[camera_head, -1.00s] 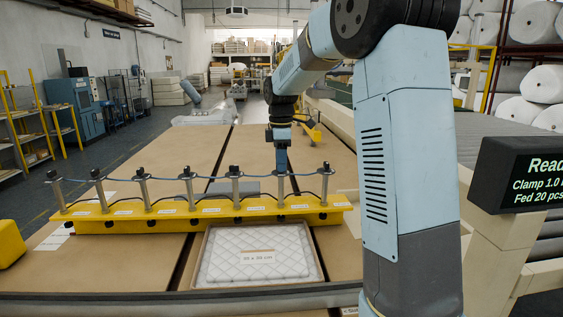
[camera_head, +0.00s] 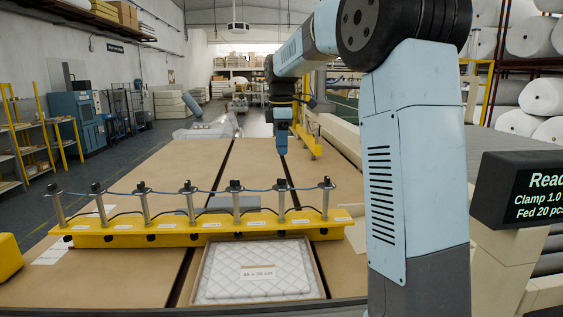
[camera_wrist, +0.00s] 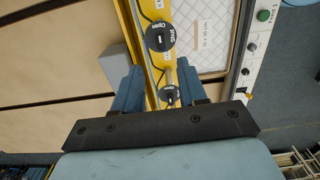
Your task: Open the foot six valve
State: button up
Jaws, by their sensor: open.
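A yellow bar (camera_head: 190,228) carries a row of several upright metal feet with dark tops and white labels. The wrist view shows dark round valve knobs on the yellow bar, marked Open and Shut: one knob (camera_wrist: 160,36) beyond the fingertips and another (camera_wrist: 169,95) between the fingers. The labels are too small to tell which is foot six. My gripper (camera_head: 282,152) is open and empty, pointing down above and behind the second foot from the right (camera_head: 281,205). Its two blue fingers (camera_wrist: 157,80) show apart in the wrist view.
A quilted white pad (camera_head: 258,270) labelled with its size lies in a tray in front of the bar. A grey block (camera_head: 233,203) sits behind the bar. A dark display (camera_head: 530,195) stands at the right. The brown table behind the bar is largely clear.

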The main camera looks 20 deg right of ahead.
jog(key=shift+r, duration=1.9)
jog(key=shift+s, duration=0.1)
jog(key=s+m+t, duration=0.3)
jog(key=s+m, duration=0.6)
jog(key=s, duration=1)
jog(key=s+f+m+t, duration=0.2)
jog(key=s+f+m, duration=0.5)
jog(key=s, duration=0.8)
jog(key=shift+d+f+t, duration=0.15)
jog(key=shift+f+t, duration=0.15)
jog(key=shift+f, duration=1.25)
jog(key=shift+s, duration=0.1)
jog(key=shift+s, duration=0.1)
